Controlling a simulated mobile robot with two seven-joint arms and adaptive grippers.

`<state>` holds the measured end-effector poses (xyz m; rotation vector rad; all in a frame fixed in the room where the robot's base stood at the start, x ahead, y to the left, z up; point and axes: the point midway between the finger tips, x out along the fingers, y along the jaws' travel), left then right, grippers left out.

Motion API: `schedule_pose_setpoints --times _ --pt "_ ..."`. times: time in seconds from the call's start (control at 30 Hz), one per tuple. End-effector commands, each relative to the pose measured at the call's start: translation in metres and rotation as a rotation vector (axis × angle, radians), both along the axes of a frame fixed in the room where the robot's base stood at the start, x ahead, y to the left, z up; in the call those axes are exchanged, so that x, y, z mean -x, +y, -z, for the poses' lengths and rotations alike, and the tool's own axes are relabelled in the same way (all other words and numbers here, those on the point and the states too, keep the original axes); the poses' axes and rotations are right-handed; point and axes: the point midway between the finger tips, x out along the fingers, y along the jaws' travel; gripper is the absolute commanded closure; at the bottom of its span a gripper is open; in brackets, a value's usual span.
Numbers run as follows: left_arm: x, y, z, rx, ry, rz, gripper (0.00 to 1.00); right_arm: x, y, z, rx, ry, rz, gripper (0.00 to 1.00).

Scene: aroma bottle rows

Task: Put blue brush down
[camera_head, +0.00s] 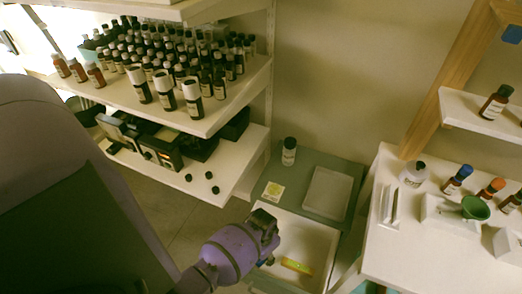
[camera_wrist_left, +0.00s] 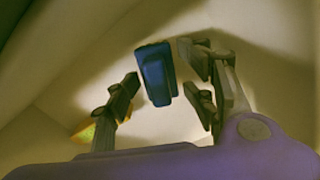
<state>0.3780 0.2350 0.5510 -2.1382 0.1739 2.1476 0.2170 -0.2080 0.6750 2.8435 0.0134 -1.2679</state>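The blue brush (camera_wrist_left: 157,75) shows in the left wrist view as a blue block between my left gripper's fingers, with visible gaps on both sides. My left gripper (camera_wrist_left: 163,98) is open around it. In the head view my left gripper (camera_head: 268,246) reaches down into the white open drawer (camera_head: 312,232). The brush is mostly hidden there by the gripper. Whether it rests on the drawer floor I cannot tell. My right gripper is not in view.
A yellow-green strip (camera_head: 297,266) lies in the drawer beside my gripper. Above the drawer, a grey top holds a dark bottle (camera_head: 289,151), a yellow-marked card (camera_head: 273,191) and a white tray (camera_head: 347,182). Shelves of bottles stand left; a white table (camera_head: 400,245) stands right.

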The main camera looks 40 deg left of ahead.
Motion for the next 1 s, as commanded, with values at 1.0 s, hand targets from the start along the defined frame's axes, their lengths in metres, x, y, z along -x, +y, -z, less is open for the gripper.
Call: schedule_pose_setpoints --times 1.0 --pt "-0.003 0.001 -0.105 -0.002 -0.003 0.001 0.51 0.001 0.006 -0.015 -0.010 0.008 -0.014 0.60"
